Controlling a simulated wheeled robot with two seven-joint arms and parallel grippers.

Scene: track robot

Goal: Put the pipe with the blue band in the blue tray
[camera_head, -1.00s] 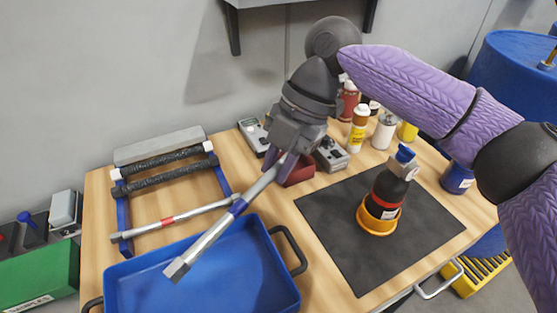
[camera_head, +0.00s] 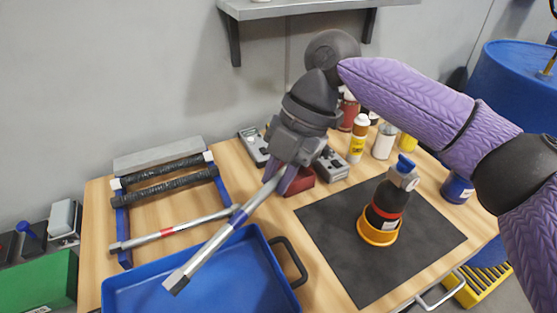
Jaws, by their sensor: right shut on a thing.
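The silver pipe with the blue band (camera_head: 222,237) is held slanted above the blue tray (camera_head: 263,262). Its hex end (camera_head: 176,282) points down and left over the tray. My right gripper (camera_head: 278,184) is shut on the pipe's upper end, beyond the blue band. The tray stands at the front of the wooden table, with a dark handle (camera_head: 294,262) on its right side; its lower part is cut off by the picture edge. My left gripper is out of view.
A blue rack (camera_head: 123,222) behind the tray holds a pipe with a red band (camera_head: 167,231) and two dark-wrapped pipes (camera_head: 165,176). A black mat (camera_head: 335,250) carries a dark bottle (camera_head: 388,205) in an orange ring. Bottles and small devices line the back.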

